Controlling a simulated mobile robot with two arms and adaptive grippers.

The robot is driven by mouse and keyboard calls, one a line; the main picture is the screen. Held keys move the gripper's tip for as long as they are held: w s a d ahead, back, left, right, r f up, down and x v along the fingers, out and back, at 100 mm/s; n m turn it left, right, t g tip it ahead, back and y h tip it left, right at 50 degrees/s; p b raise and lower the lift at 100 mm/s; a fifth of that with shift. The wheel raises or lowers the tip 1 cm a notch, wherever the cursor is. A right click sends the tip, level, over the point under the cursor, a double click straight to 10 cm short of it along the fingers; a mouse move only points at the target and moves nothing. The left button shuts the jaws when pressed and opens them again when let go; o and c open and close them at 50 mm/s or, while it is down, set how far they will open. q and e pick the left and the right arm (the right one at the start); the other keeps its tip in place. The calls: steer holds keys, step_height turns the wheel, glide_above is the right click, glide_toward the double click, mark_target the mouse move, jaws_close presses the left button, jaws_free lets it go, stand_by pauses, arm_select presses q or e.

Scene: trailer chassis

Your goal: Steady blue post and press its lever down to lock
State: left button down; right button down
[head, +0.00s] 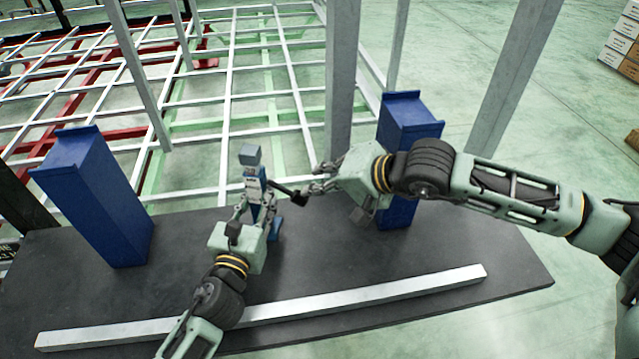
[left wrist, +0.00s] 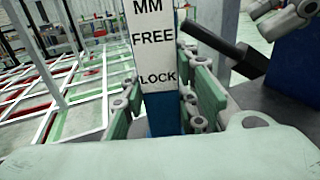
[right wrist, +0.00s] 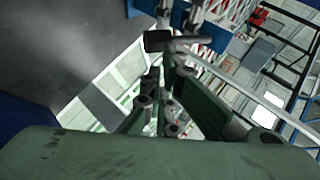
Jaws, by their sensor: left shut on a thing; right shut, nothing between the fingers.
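The small blue post (head: 258,212) stands upright on the dark table, with a grey top block and a white label. The label (left wrist: 152,40) reads FREE and LOCK in the left wrist view. My left gripper (head: 255,203) is shut on the post, one finger on each side below the label. The black lever (head: 291,197) sticks out to the right of the post and slopes down towards its free end (left wrist: 240,58). My right gripper (head: 316,178) is shut and empty, close to the lever's free end. I cannot tell whether they touch. The fingers also show in the right wrist view (right wrist: 162,100).
Large blue blocks stand at the table's left (head: 97,195) and right (head: 410,115), the right one partly behind my right gripper. A long pale bar (head: 370,297) lies along the table's front. Grey uprights (head: 342,80) and the chassis grid (head: 230,110) are behind.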

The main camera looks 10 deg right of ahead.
steer(key=shift+r, duration=0.25)
steer(key=w+r+v, duration=0.1)
steer(key=v, duration=1.2)
steer(key=shift+s+r, duration=0.3)
steer(key=shift+d, duration=0.1)
arm_select(q)
steer(key=c, duration=1.1)
jaws_free()
